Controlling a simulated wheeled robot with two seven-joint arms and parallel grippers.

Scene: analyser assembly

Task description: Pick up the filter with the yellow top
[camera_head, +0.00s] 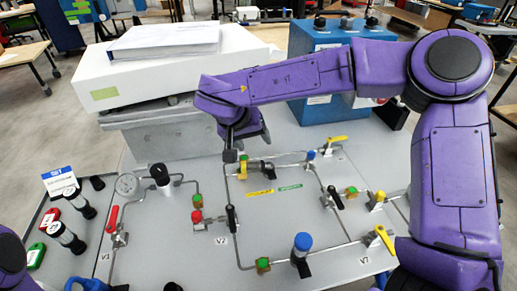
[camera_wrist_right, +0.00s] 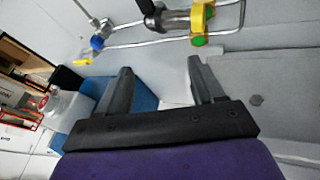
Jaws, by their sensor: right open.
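I cannot make out a filter with a yellow top for sure. On the panel (camera_head: 150,255), a filter with a blue top (camera_head: 302,248) stands at the front and one with a black top (camera_head: 160,176) at the left. My right gripper (camera_head: 246,146) hangs over the back of the panel, near a grey fitting (camera_head: 262,166). In the right wrist view its jaws (camera_wrist_right: 160,66) are apart and empty, with the grey fitting (camera_wrist_right: 176,19) and a yellow-and-green part (camera_wrist_right: 200,22) beyond the fingertips. My left gripper is not in view.
Steel pipes, a gauge (camera_head: 127,185) and several valves cover the panel, including a yellow-handled valve (camera_head: 384,240) at front right. A blue box (camera_head: 318,55) and a white box (camera_head: 180,65) stand behind. Black-capped cylinders (camera_head: 67,238) lie at left.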

